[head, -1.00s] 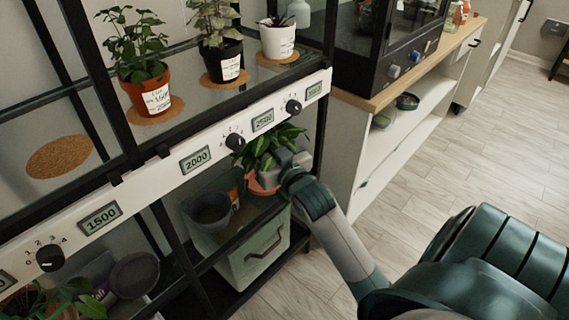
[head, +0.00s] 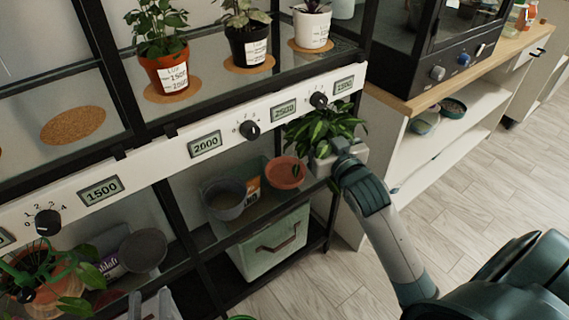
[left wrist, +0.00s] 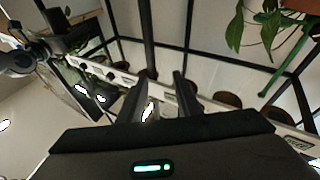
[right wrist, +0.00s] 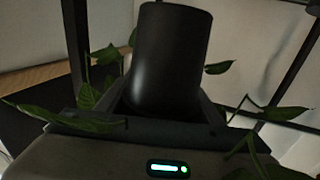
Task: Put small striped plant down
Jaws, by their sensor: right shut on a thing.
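The small striped plant (head: 325,128) is a leafy green plant at the right end of the rack, just below the white control rail; its stripes are too small to make out. My right gripper (head: 345,150) is shut on its dark pot, which fills the middle of the right wrist view (right wrist: 172,60) with leaves around it. The pot is hidden in the head view. A terracotta saucer (head: 285,173) lies left of the plant on the lower shelf.
A grey pot (head: 224,200) and an orange bag stand beside the saucer. Above are potted plants on cork mats and one empty mat (head: 73,125). A green bin (head: 270,243) sits below. The rail (head: 165,155) and black posts bound the shelf opening.

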